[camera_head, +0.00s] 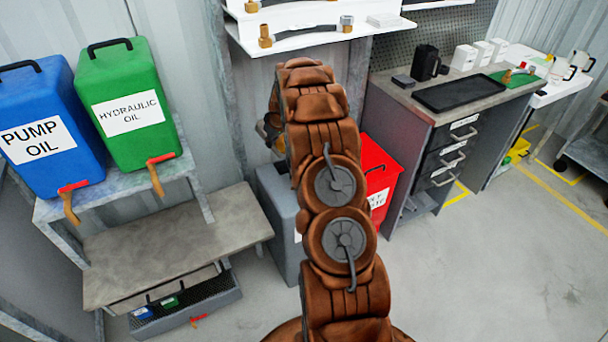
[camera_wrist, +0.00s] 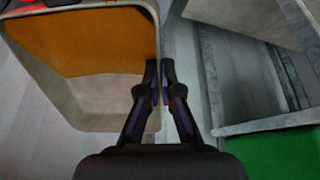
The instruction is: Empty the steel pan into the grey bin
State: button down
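The grey bin (camera_head: 282,232) stands on the floor behind my arm, which hides much of it. My gripper (camera_head: 268,130) shows only in part at the arm's left side, above the bin. In the wrist view, its two dark fingers (camera_wrist: 160,80) are close together at the right rim of a pale, open, rounded container, apparently the steel pan (camera_wrist: 85,112). The rim seems to lie between the fingertips. A flat orange area, perhaps its contents, fills the upper part inside.
A red bin (camera_head: 383,165) stands right of the grey bin. At left, blue (camera_head: 45,115) and green (camera_head: 125,100) oil containers sit on a rack above a low bench (camera_head: 180,240). A cabinet with a black tray (camera_head: 465,92) stands at right.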

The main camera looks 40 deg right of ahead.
jog(key=shift+s+d+r+t+b, duration=0.1)
jog(key=shift+s+r+t+b, duration=0.25)
jog(key=shift+b, duration=1)
dwell(0.4)
jog(key=shift+s+f+t+b, duration=0.1)
jog(key=shift+s+t+b, duration=0.6)
jog(key=shift+b, duration=2.25)
jog(key=shift+s+t+b, duration=0.3)
jog(key=shift+t+b, duration=0.65)
jog(key=shift+b, duration=1.95)
dwell(0.4)
